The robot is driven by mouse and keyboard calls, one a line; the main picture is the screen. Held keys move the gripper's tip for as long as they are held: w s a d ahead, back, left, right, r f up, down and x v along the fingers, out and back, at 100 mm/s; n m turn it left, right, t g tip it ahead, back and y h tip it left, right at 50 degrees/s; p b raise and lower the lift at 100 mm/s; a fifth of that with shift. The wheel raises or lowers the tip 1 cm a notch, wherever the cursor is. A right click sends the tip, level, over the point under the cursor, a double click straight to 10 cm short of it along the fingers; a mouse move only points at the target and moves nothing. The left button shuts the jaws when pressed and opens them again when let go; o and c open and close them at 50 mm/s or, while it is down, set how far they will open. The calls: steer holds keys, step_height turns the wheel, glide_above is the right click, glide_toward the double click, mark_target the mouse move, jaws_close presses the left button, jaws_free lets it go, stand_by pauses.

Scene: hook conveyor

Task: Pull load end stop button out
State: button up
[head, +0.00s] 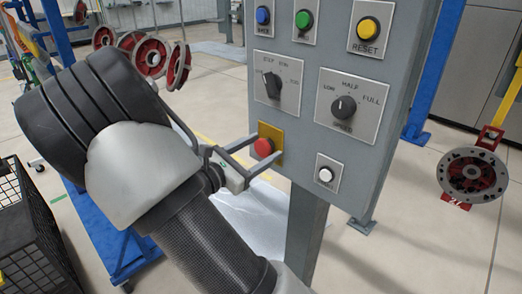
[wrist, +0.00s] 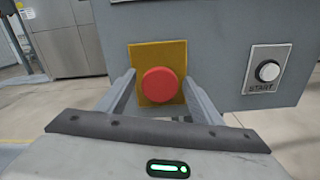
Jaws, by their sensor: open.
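The red stop button (head: 263,147) sits on a yellow plate (head: 271,133) low on the left of the grey control panel (head: 310,130). In the wrist view the red button (wrist: 161,85) is in the middle, on its yellow plate (wrist: 177,54). My gripper (head: 265,150) is open, with one finger on each side of the button. In the wrist view the fingers of my gripper (wrist: 161,92) stand left and right of the button with gaps beside it. I cannot tell whether the fingertips touch the panel.
A white START button (wrist: 268,71) is right of the red one. Above are a mode knob (head: 273,85), a speed knob (head: 344,106), and blue, green and yellow buttons. A black crate (head: 40,235) stands at lower left. Red hub parts (head: 472,174) hang at right.

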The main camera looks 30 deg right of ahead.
steer(key=shift+d, duration=0.15)
steer(key=c, duration=1.5)
steer(key=shift+s+a+r+p, duration=0.1)
steer(key=shift+a+r+p, duration=0.1)
steer(key=shift+a+p, duration=0.3)
steer(key=shift+s+a+f, duration=0.1)
steer(key=shift+a, duration=0.1)
steer(key=shift+f, duration=0.15)
steer(key=o, duration=1.5)
steer(key=shift+a, duration=0.1)
steer(key=p+v, duration=0.1)
steer(key=v, duration=1.6)
steer(key=shift+p, duration=0.35)
steer(key=shift+s, duration=0.15)
